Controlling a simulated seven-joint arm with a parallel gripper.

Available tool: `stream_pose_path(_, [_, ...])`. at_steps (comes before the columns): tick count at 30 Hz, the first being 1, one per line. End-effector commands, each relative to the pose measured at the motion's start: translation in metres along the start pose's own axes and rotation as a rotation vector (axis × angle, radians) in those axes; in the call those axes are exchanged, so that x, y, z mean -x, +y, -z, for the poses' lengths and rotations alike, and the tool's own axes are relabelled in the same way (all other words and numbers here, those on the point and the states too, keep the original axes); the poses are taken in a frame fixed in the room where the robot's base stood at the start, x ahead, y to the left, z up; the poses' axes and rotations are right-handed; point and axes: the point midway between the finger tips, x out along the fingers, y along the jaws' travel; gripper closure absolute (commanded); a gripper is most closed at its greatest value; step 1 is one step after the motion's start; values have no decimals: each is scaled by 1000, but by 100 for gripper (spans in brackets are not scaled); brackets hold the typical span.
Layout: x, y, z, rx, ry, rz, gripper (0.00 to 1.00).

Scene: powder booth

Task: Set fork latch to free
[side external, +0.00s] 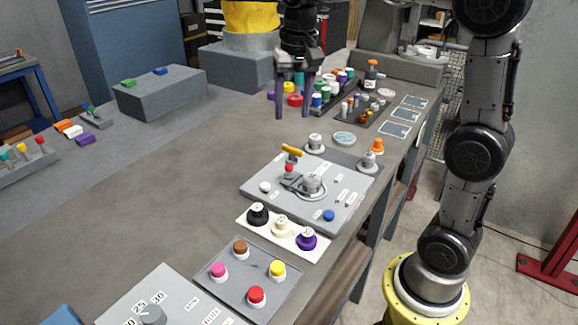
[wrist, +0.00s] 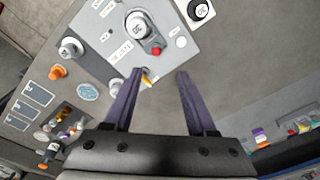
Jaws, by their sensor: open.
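A grey panel (side external: 262,200) lies on the bench and also shows in the wrist view (wrist: 96,35). It carries a round grey dial (side external: 312,185), also in the wrist view (wrist: 138,25), and a red knob (side external: 289,168), red again in the wrist view (wrist: 156,51). A yellow handle (side external: 291,150) stands at its far edge. In the wrist view the yellow handle (wrist: 147,81) is partly hidden by the left finger. I cannot tell which part is the fork latch; labels are too small. My gripper (side external: 294,115) is open and empty above the bench, beyond the panel; its fingers (wrist: 160,72) point toward the panel.
A white strip with black, cream and purple knobs (side external: 307,239) lies nearer the camera. A grey plate with coloured buttons (side external: 248,278) is nearer still. Trays of coloured caps and an orange-topped knob (side external: 377,146) stand toward the far right. Bench left of the panel is clear.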

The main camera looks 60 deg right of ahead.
Motion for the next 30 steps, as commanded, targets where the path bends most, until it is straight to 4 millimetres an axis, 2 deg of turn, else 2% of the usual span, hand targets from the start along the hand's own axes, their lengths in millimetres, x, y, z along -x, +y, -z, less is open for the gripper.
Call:
stream_pose_path(1, [-11, -2, 11, -11, -20, -14, 43])
stream_pose_path(3, [-22, -3, 21, -21, -39, -28, 43])
stream_pose_path(6, [-36, -1, 26, -32, -67, -46, 43])
stream_pose_path(14, [-61, 3, 25, -38, -79, -55, 43])
stream_pose_path(24, [-127, 6, 19, -37, -81, -55, 43])
stream_pose_path(30, [-159, 8, 17, -37, -79, -54, 43])
